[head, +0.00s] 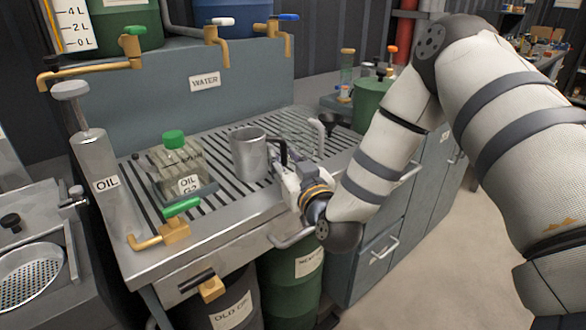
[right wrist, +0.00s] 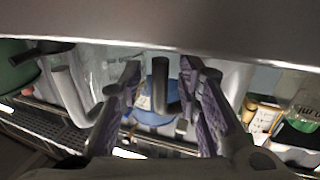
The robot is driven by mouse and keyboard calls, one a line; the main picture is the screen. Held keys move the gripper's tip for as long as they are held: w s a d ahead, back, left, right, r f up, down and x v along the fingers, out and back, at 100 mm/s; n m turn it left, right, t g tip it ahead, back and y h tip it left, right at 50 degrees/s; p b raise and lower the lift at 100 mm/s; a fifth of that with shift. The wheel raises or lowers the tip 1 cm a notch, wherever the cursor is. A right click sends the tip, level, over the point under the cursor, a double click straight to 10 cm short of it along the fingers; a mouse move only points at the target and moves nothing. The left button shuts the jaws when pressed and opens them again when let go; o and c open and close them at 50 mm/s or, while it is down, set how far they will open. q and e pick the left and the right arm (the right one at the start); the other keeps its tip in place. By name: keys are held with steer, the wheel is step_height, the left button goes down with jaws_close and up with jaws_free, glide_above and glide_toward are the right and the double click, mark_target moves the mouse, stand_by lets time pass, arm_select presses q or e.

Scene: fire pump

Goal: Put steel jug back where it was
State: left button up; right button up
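The steel jug (head: 249,155) stands upright on the slatted bench top (head: 140,190), its dark handle (head: 279,150) on the right side. My right gripper (head: 287,172) is at the handle, low over the bench. In the right wrist view the handle (right wrist: 160,85) hangs between the two fingers of my right gripper (right wrist: 160,95), which are apart with a gap visible on each side. My left gripper is not in view.
A green-capped oil bottle (head: 181,165) stands left of the jug. A curved metal pipe (head: 317,137) and a dark funnel (head: 329,121) are to the right, near a green can (head: 372,100). A water-labelled panel (head: 160,85) with taps rises behind. An oil pump (head: 98,155) stands at left.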

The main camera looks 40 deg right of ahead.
steer(key=v, duration=1.1)
steer(key=s+a+f+n+g+y, duration=0.1)
steer(key=s+a+f+g, duration=0.25)
steer(key=f, duration=0.35)
steer(key=s+a+f+n+g+y, duration=0.1)
steer(key=s+a+f+g+y, duration=0.1)
steer(key=s+f+g, duration=0.45)
steer(key=s+a+f+g+y, duration=0.1)
steer(key=s+a+f, duration=0.15)
steer(key=f, duration=0.65)
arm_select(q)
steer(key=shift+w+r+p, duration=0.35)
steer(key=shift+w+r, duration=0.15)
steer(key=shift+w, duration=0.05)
arm_select(e)
steer(key=s+f+g, duration=0.3)
steer(key=s+g, duration=0.1)
steer(key=s, duration=0.7)
steer(key=s+f+g, duration=0.3)
steer(key=s+g, duration=0.2)
steer(key=s, duration=0.7)
steer(key=shift+w+a+f, duration=0.1)
steer(key=shift+a, duration=0.05)
